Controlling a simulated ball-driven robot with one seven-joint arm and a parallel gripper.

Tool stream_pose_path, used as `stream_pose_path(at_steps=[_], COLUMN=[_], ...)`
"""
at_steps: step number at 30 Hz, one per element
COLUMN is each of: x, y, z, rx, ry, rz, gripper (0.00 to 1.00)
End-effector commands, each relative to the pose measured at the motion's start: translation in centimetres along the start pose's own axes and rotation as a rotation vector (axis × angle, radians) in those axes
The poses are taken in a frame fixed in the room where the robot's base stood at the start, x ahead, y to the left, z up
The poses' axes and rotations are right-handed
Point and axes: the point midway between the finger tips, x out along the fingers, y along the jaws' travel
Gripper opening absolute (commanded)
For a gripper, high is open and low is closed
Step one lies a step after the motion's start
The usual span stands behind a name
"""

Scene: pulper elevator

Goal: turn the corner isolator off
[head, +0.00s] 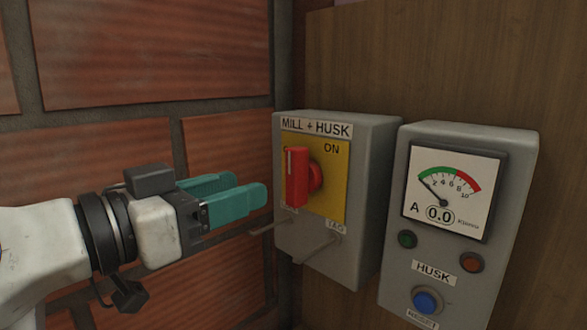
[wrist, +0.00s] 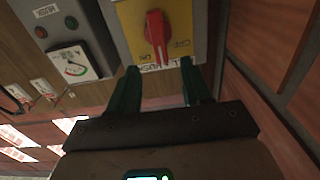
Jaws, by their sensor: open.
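The isolator is a grey box (head: 365,190) labelled "MILL + HUSK", with a yellow plate (head: 336,175) and a red rotary handle (head: 298,178). The handle stands upright, its white line at the top end, and "ON" is printed at the plate's upper right. My gripper (head: 250,189) is left of the handle, its two teal fingers spread, empty and pointing toward the box. A gap shows between fingertips and handle. The wrist view looks inverted: the red handle (wrist: 155,35) lies beyond the open fingertips (wrist: 159,68), roughly between them.
A grey meter box (head: 455,225) labelled "HUSK" stands close on the right, with a dial reading 0.0 and a blue button (head: 427,300). A brick wall (head: 150,60) lies behind and left of my gripper. Two small tabs stick out below the isolator's plate.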

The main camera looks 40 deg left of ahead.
Motion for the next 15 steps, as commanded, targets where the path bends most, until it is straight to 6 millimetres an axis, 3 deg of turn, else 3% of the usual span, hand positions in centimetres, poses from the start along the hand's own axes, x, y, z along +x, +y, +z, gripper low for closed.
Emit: stream_pose_path(at_steps=[9,15], x=[5.9,8.2], y=[0.1,0.1], z=[-0.2,-0.1], rx=[-0.001,-0.001], ry=[-0.001,-0.001], rz=[0.003,0.001], gripper=[0.49,0.49])
